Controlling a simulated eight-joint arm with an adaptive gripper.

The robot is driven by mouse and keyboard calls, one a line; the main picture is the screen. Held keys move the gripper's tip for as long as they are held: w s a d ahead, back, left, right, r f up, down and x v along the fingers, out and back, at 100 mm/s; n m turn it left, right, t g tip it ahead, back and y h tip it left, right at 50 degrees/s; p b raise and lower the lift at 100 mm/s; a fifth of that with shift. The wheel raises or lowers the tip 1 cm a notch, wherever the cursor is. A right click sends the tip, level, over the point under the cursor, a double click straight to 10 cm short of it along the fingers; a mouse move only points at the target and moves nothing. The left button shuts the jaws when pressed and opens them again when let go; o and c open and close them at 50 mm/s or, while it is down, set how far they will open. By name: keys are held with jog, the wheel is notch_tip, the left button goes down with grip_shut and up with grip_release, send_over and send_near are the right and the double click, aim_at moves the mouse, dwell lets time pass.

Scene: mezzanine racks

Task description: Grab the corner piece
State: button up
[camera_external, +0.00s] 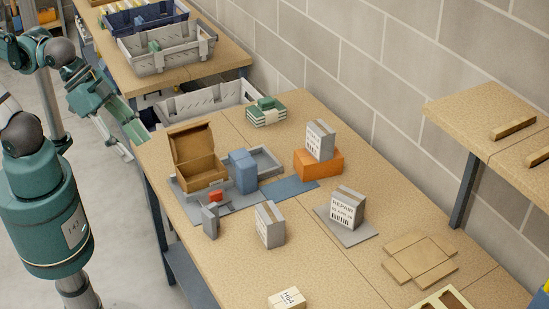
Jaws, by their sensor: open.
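A small grey upright piece with an angled shape (210,221), which looks like the corner piece, stands on the wooden table near its left edge. It is in front of the open cardboard box. My gripper (133,143) is at the left, near the far left part of the table edge. It is open, with nothing seen between its fingers. It is apart from the grey piece, which lies to its right and nearer the camera.
An orange block (318,164) stands farther right. Bare tabletop (228,270) lies toward the camera.

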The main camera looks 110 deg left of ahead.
jog(key=o, duration=0.3)
jog(key=shift+w+f, duration=0.1)
jog(key=n+g+b, duration=0.6)
jog(key=n+g, duration=0.1)
jog(key=n, duration=0.4)
send_over(210, 211)
jog(key=f, duration=2.5)
jog(key=shift+d+f, duration=0.25)
jog(key=shift+f, duration=0.1)
jog(key=shift+a+f, duration=0.3)
jog(key=shift+f, duration=0.45)
jog(key=shift+f, duration=1.3)
